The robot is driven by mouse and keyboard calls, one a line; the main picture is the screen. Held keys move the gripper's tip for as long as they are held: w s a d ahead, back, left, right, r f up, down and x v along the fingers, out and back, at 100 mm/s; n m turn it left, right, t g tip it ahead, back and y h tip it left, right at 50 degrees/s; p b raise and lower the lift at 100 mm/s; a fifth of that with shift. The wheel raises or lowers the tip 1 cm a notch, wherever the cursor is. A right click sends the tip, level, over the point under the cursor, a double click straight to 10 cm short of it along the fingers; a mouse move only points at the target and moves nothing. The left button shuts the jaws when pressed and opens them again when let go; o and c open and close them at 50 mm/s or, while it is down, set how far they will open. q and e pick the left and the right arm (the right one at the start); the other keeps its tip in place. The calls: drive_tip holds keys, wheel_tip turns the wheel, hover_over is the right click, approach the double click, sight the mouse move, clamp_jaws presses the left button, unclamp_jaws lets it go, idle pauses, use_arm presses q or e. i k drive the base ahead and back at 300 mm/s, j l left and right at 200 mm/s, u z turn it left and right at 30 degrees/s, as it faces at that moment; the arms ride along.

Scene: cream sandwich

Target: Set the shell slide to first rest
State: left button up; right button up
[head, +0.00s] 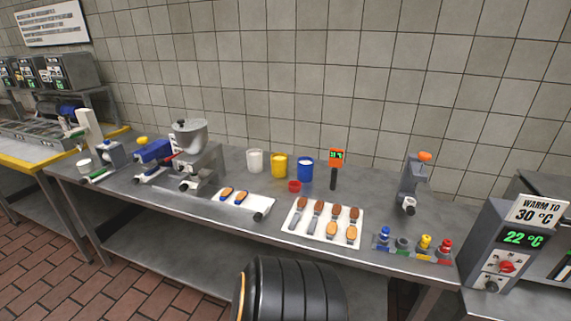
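The shell slide is not labelled. A white plate (232,194) carrying two brown shells on blue pieces sits mid-table, with a grey cylindrical end (262,212) at its right front corner. It looks like the slide, but I cannot be sure. A pale strip (185,203) runs along the table's front edge to its left. I cannot read any rest marks. A larger white tray (292,208) to the right holds several brown shells, some on grey pieces. Neither of my grippers shows in the head view.
A grey mixer-like machine (190,145) stands left of the slide. White (255,161), yellow (279,165) and blue (305,170) tubs stand behind. Right are an orange-topped dispenser (411,181), coloured nozzles (425,244) and a box reading 22 °C (510,240).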

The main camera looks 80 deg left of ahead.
sight(262, 205)
drive_tip(key=u, duration=3.2)
